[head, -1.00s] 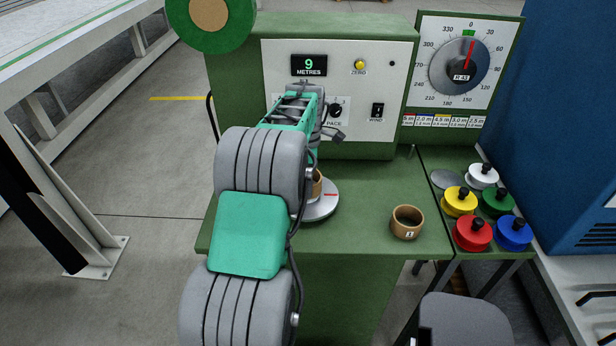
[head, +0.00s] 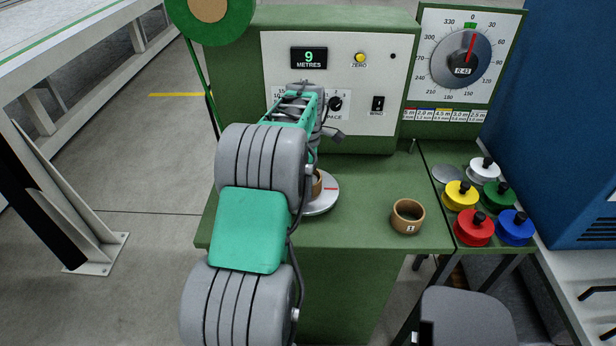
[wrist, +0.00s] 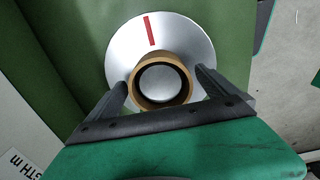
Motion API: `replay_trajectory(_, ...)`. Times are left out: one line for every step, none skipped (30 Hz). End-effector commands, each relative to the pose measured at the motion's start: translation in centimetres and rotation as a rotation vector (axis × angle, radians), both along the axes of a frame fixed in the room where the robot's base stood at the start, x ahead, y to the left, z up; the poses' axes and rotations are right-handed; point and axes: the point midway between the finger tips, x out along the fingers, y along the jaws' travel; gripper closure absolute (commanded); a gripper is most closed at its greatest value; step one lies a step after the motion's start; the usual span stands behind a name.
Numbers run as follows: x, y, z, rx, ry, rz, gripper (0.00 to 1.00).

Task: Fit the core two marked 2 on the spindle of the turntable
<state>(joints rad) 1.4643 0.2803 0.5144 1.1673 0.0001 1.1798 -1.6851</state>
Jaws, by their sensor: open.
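A brown ring-shaped core (wrist: 183,93) sits on the silver turntable (wrist: 186,32), around the round silver spindle (wrist: 158,84), in the wrist view. No number shows on its visible side. My gripper (wrist: 161,82) is open, with one finger on each side of this core; whether either finger touches it I cannot tell. In the head view the turntable (head: 326,199) and the core (head: 318,184) are partly hidden behind my arm. A second brown core (head: 407,218) stands upright on the green bench to the right, with a small white label too blurred to read surely.
The green machine cabinet (head: 350,130) stands behind the turntable, its display reading 9 metres. Several coloured spools (head: 473,229) stand on the side shelf at right, below a dial (head: 461,60). The bench between turntable and second core is clear.

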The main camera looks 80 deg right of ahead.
Motion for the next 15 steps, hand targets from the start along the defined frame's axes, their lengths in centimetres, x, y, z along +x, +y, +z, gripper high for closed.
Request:
replay_trajectory(0.0, 0.0, 0.0, 0.0, 0.0, 0.0, 0.01)
replay_trajectory(0.0, 0.0, 0.0, 0.0, 0.0, 0.0, 0.01)
replay_trajectory(0.0, 0.0, 0.0, 0.0, 0.0, 0.0, 0.01)
replay_trajectory(0.0, 0.0, 0.0, 0.0, 0.0, 0.0, 0.01)
replay_trajectory(0.0, 0.0, 0.0, 0.0, 0.0, 0.0, 0.01)
replay_trajectory(0.0, 0.0, 0.0, 0.0, 0.0, 0.0, 0.01)
replay_trajectory(0.0, 0.0, 0.0, 0.0, 0.0, 0.0, 0.01)
replay_trajectory(0.0, 0.0, 0.2, -0.001, 0.0, 0.0, 0.01)
replay_trajectory(0.0, -0.1, 0.4, -0.002, 0.0, 0.0, 0.01)
replay_trajectory(0.0, -0.1, 0.8, -0.003, -0.001, 0.0, 0.01)
replay_trajectory(0.0, -0.1, 1.2, -0.003, -0.001, 0.0, 0.01)
replay_trajectory(0.0, -0.1, 1.9, -0.004, -0.001, 0.0, 0.01)
replay_trajectory(0.0, -0.1, 2.5, -0.005, 0.0, 0.0, 0.01)
replay_trajectory(0.0, -0.1, 3.2, -0.005, 0.0, 0.0, 0.01)
replay_trajectory(0.0, -0.1, 4.0, -0.005, 0.0, 0.0, 0.01)
